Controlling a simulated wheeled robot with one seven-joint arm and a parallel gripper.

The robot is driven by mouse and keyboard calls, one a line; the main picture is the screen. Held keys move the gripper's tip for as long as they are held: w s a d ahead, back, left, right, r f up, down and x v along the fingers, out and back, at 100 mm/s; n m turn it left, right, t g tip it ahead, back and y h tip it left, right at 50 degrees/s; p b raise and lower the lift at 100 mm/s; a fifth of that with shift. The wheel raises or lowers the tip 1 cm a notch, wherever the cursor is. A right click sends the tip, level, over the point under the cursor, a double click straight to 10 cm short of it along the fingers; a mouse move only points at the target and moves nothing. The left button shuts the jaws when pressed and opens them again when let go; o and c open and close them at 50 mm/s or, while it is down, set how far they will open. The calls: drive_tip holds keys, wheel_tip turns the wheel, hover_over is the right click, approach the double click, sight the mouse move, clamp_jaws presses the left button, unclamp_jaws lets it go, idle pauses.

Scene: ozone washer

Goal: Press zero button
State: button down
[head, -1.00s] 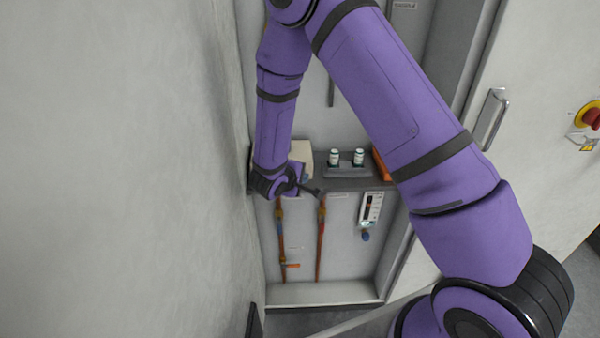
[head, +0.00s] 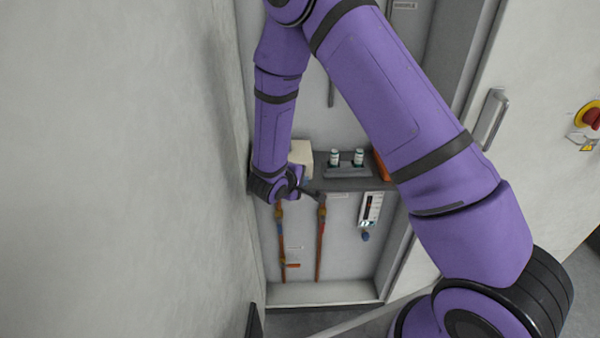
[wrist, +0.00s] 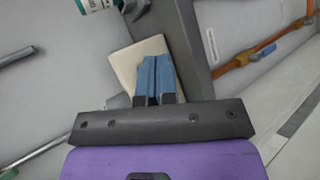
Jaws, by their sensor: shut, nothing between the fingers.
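My gripper (wrist: 154,68) is shut and empty, its two blue fingers side by side in the wrist view. They lie in front of a cream box (wrist: 128,66), covering part of it; I cannot tell whether they touch it. In the head view the cream box (head: 302,155) stands at the left end of a grey shelf (head: 345,184). My wrist is beside the box, just below it in the picture, and the fingertips cannot be made out there. No zero button can be made out in either view.
Two white bottles (head: 346,158) stand in a grey holder right of the box. An orange item (head: 380,166) is farther right, partly behind my arm. Orange pipes (head: 320,240) and a flow meter (head: 370,208) are below the shelf. A wall (head: 120,170) is close on the left.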

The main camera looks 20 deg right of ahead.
drive_tip(key=shift+s, duration=0.1)
drive_tip(key=s, duration=0.1)
drive_tip(key=s+a, duration=0.1)
drive_tip(key=s, duration=0.2)
drive_tip(key=shift+s+a, duration=0.25)
drive_tip(key=shift+s, duration=0.05)
idle(0.4)
idle(0.5)
drive_tip(key=s+d+r+m+g, duration=0.2)
drive_tip(key=s+d+r, duration=0.1)
drive_tip(key=r, duration=0.4)
drive_tip(key=s+d+r+m+g, duration=0.1)
drive_tip(key=s+d+r+m, duration=0.15)
drive_tip(key=r, duration=0.45)
drive_tip(key=s+d+r+m+g, duration=0.2)
drive_tip(key=d+r, duration=0.2)
drive_tip(key=r, duration=0.4)
drive_tip(key=s+a+r+m+t+y, duration=0.1)
drive_tip(key=s+r+y, duration=0.3)
drive_tip(key=s+r, duration=0.3)
drive_tip(key=s+a+r+m+t+y, duration=0.1)
drive_tip(key=s+r+t+y, duration=0.1)
drive_tip(key=s+r+y, duration=0.3)
drive_tip(key=shift+s+r, duration=1.5)
drive_tip(key=shift+s, duration=2.3)
